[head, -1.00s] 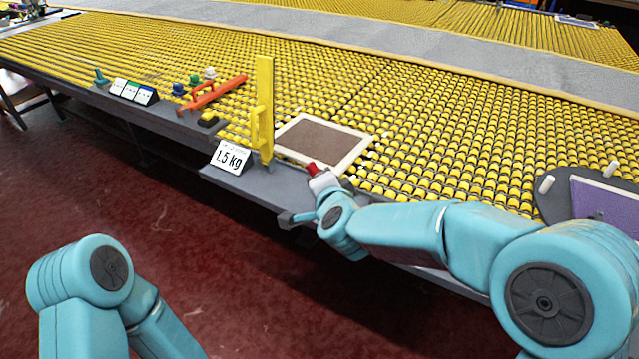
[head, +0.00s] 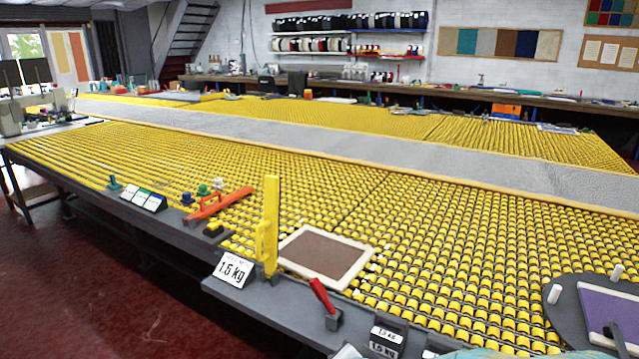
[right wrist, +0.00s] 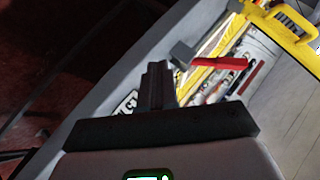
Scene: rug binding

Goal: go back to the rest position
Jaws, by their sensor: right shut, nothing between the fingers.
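My right gripper (right wrist: 157,85) shows in the right wrist view with its dark fingers together and nothing between them. It is apart from a red handle (right wrist: 222,63), which shows beyond the fingers and to their right. In the head view the red-handled tool (head: 321,295) leans in a small dark holder on the table's front ledge. Neither gripper shows in the head view; only a sliver of my teal arm is at the bottom edge. My left gripper is in neither current view.
The long table of yellow rollers (head: 450,250) fills the head view. Red floor lies left.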

